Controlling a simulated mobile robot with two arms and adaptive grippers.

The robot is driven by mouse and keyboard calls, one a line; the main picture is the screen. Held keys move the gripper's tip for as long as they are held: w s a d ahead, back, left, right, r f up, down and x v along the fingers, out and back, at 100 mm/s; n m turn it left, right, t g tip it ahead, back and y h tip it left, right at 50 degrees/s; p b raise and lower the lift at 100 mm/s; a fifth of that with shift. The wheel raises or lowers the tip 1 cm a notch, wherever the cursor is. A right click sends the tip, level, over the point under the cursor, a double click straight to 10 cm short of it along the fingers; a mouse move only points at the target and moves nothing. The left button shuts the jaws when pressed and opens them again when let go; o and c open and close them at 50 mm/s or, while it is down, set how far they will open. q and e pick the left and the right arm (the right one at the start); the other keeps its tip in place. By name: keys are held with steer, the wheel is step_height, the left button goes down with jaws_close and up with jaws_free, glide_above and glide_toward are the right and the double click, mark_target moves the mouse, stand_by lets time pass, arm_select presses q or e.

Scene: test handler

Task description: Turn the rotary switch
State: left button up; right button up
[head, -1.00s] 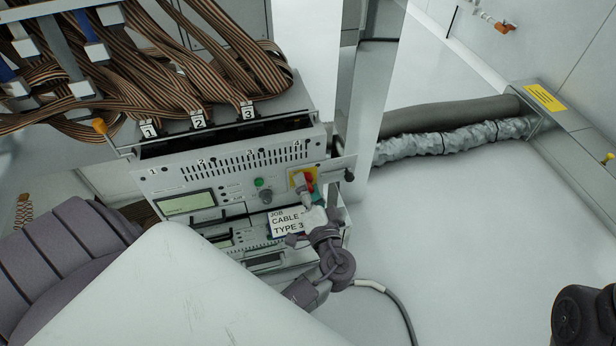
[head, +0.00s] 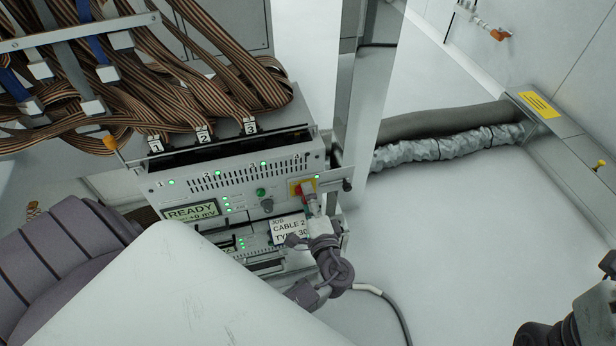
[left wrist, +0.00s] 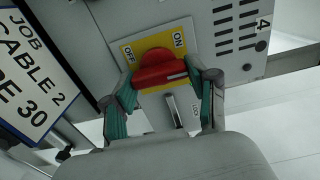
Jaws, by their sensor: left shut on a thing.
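The rotary switch is a red knob (left wrist: 160,69) on a yellow plate (left wrist: 130,45) marked OFF and ON, on the front panel of the test unit. A pale line on the knob lies at its right end, on the ON side in the left wrist view. My left gripper (left wrist: 165,88) is shut on the knob, with one green-padded finger at each side. In the head view the left gripper (head: 312,205) reaches the yellow plate (head: 294,188) from below and partly hides the knob. The display (head: 190,212) reads READY.
A job card (head: 289,229) hangs just left of the gripper. Striped ribbon cables (head: 225,80) plug in above the panel. A metal post (head: 352,110) stands close on the right. Ducts (head: 445,130) cross the floor behind; the floor at right is mostly clear.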

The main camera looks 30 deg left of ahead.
stand_by(0.3)
arm_select(q)
steer(key=o, duration=1.2)
steer(key=shift+c, duration=0.2)
steer(key=v, duration=1.2)
